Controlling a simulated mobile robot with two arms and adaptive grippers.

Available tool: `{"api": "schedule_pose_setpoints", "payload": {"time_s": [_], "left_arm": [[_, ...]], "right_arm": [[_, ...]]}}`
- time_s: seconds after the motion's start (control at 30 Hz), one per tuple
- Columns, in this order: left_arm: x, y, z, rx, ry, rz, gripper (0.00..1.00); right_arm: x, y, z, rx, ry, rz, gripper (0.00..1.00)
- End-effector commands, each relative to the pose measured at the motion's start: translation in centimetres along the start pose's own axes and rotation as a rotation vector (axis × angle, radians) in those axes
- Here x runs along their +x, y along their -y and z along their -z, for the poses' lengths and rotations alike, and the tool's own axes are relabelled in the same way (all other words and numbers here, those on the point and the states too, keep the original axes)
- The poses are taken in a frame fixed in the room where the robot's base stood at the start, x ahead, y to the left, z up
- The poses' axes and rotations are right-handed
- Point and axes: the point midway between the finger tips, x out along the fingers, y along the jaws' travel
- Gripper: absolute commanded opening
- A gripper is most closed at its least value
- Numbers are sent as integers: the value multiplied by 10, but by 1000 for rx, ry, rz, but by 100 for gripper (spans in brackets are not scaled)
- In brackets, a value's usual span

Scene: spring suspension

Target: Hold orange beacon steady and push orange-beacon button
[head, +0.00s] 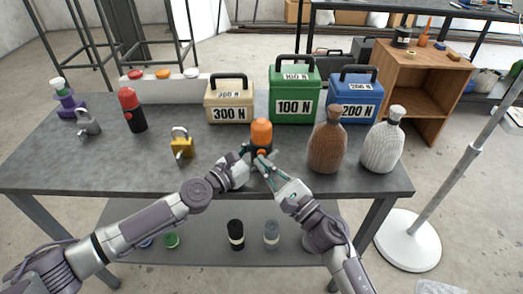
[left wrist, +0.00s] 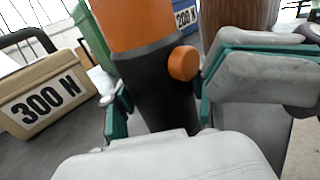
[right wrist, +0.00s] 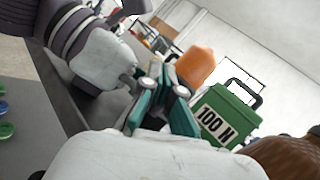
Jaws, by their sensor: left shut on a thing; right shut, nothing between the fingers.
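The orange beacon (head: 261,131) has an orange dome on a black body and stands upright near the table's front edge. In the left wrist view its black body (left wrist: 150,85) sits between my left gripper's fingers, with the round orange button (left wrist: 184,63) on its side. My left gripper (head: 246,160) is shut around the black body. My right gripper (head: 262,160) is shut and empty, its fingertips at the front of the beacon by the button. In the right wrist view the orange dome (right wrist: 195,66) shows behind the shut fingers (right wrist: 160,92); the button is hidden there.
Behind stand a beige 300 N case (head: 229,103), a green 100 N case (head: 295,97) and a blue 200 N case (head: 355,98). Brown (head: 327,142) and white (head: 382,143) bottles stand right. A yellow padlock (head: 182,145) and red-topped beacon (head: 131,110) stand left.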

Motion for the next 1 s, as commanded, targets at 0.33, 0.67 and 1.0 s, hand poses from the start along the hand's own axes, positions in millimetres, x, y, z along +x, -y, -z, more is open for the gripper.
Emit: {"api": "schedule_pose_setpoints", "payload": {"time_s": [0.33, 0.67, 1.0], "left_arm": [[0, 0, 0, 0, 0, -1, 16], [0, 0, 0, 0, 0, -1, 16], [0, -1, 0, 0, 0, -1, 60]], "right_arm": [[-25, -18, -17, 1, -2, -1, 0], [-40, -29, -29, 0, 0, -1, 0], [-40, -29, -29, 0, 0, -1, 0]]}}
